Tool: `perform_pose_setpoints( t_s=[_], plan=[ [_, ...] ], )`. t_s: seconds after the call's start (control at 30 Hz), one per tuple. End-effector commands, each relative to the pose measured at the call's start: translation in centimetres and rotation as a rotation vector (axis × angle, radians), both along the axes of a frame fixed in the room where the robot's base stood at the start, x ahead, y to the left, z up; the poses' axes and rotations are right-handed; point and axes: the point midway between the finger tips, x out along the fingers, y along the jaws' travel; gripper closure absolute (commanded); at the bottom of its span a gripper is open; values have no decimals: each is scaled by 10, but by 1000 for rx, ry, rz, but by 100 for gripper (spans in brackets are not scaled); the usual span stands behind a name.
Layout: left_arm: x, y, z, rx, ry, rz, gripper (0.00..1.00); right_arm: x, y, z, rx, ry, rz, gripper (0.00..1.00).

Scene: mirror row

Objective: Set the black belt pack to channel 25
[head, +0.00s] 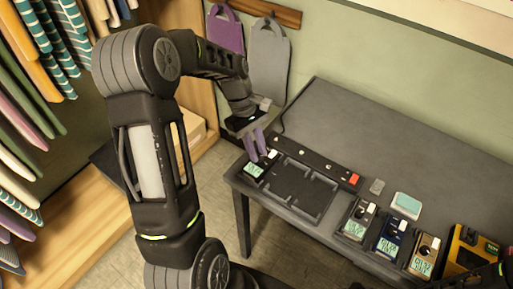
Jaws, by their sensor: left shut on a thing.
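The black belt pack (255,170) is at the left end of the grey table, beside a dark tray, with a small lit display whose digits are too small to read surely. My left gripper (261,153) reaches down over it from behind, its purple fingers shut on the pack's upper end. The fingers hide part of that end, so the exact grip point and the knob there are unclear.
The dark tray (325,201) has empty slots. A black strip (318,166) with a red end lies behind it. To the right stand a dark grey pack (357,218), a blue pack (391,237), a tan pack (424,255) and a yellow device (463,255). The table's back is clear.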

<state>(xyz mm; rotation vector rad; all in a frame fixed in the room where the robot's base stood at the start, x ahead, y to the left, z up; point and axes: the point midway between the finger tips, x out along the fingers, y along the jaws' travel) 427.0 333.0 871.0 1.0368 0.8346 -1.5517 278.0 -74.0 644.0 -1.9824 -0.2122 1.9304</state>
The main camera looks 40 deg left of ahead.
Motion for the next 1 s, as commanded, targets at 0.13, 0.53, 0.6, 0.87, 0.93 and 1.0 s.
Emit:
perform_pose_setpoints(
  t_s=[0.13,0.53,0.6,0.87,0.93,1.0],
  plan=[
    [0,-1,0,-1,1,-49,100,0,0,2,-1,1,0,64],
    [0,0,0,0,0,-70,100,0,0,2,-1,1,-1,64],
    [1,0,0,0,0,-69,100,0,0,2,-1,1,-1,64],
    [1,0,0,0,0,-69,60,0,0,2,-1,1,-1,64],
    [1,0,0,0,0,-69,57,0,0,2,-1,1,0,64],
    [1,0,0,0,0,-69,57,0,0,2,-1,1,0,64]
  ],
)
